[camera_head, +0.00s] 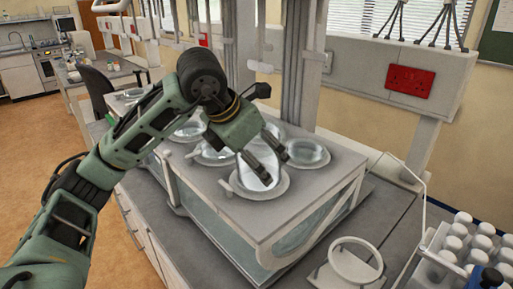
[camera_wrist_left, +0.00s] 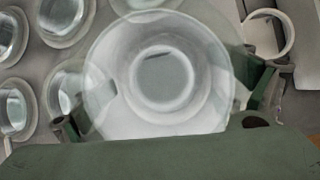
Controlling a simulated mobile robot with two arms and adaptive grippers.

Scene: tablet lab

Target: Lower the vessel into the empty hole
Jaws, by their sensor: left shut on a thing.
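My left gripper (camera_head: 274,168) is shut on a clear glass vessel (camera_head: 256,176), over the front ring-rimmed hole (camera_head: 254,192) of the grey bath top (camera_head: 318,180). In the left wrist view the vessel (camera_wrist_left: 110,70) fills the middle, with the fingers of the gripper (camera_wrist_left: 168,108) on either side of it. I look straight down into its round mouth. The vessel looks roughly upright and lined up with the hole. I cannot tell how far its lower end is inside the hole. My right gripper is not in view.
Several other glass vessels sit in rimmed holes close by, such as one at the right (camera_head: 306,152). The bath has a clear tank (camera_head: 215,215) below. A white ring stand (camera_head: 355,262) and a rack of white-capped bottles (camera_head: 470,240) stand at the front right.

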